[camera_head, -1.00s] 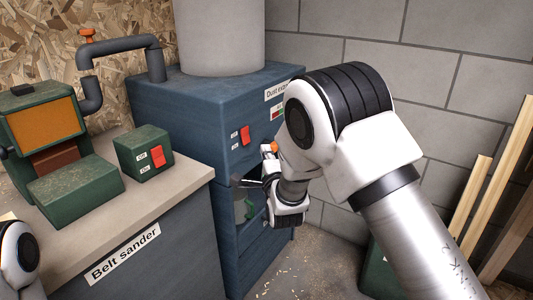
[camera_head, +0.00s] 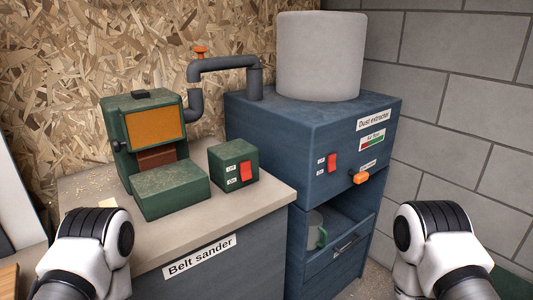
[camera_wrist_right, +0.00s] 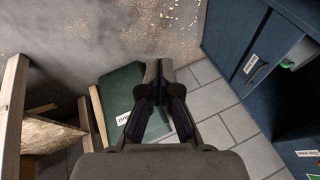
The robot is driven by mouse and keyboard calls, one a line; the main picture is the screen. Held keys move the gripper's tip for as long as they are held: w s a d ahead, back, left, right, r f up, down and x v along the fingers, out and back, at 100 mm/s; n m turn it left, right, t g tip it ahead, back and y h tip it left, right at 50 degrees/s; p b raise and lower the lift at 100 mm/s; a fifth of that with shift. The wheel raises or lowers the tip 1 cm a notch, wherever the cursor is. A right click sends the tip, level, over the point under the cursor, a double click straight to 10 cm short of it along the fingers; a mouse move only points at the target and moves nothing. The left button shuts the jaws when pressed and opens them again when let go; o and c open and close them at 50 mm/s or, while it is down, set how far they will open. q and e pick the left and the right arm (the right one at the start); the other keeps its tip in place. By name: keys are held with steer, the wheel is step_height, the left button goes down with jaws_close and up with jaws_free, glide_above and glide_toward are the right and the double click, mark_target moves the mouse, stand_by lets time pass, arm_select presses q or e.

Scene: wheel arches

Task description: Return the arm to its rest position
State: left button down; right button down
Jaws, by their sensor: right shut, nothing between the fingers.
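My right arm (camera_head: 440,245) shows at the lower right of the head view, drawn back from the dust extractor (camera_head: 262,125). Its gripper is outside that view. In the right wrist view my right gripper (camera_wrist_right: 153,68) is shut and empty, pointing down over the floor. My left arm (camera_head: 90,250) shows at the lower left of the head view; its gripper is out of the frame. The dust extractor is a blue cabinet with a grey drum (camera_head: 322,55) on top, a red switch (camera_head: 332,162) and an orange lever (camera_head: 361,177).
The green belt sander (camera_head: 165,190) and its switch box (camera_head: 232,165) stand on the bench (camera_head: 275,192) at left. An open drawer (camera_head: 340,250) shows low in the cabinet. In the wrist view, a green bin (camera_wrist_right: 125,90) and wooden boards (camera_wrist_right: 12,115) lie below and left.

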steer(key=s+a+n+g+y, duration=0.15)
steer(key=s+n+g, duration=0.35)
steer(key=s+n, duration=0.8)
step_height(320, 180, up, 13)
steer(key=s+p, duration=0.2)
steer(key=p, duration=1.1)
steer(key=shift+m+p, duration=0.3)
steer(key=shift+m, duration=0.1)
steer(key=shift+s+a, duration=0.1)
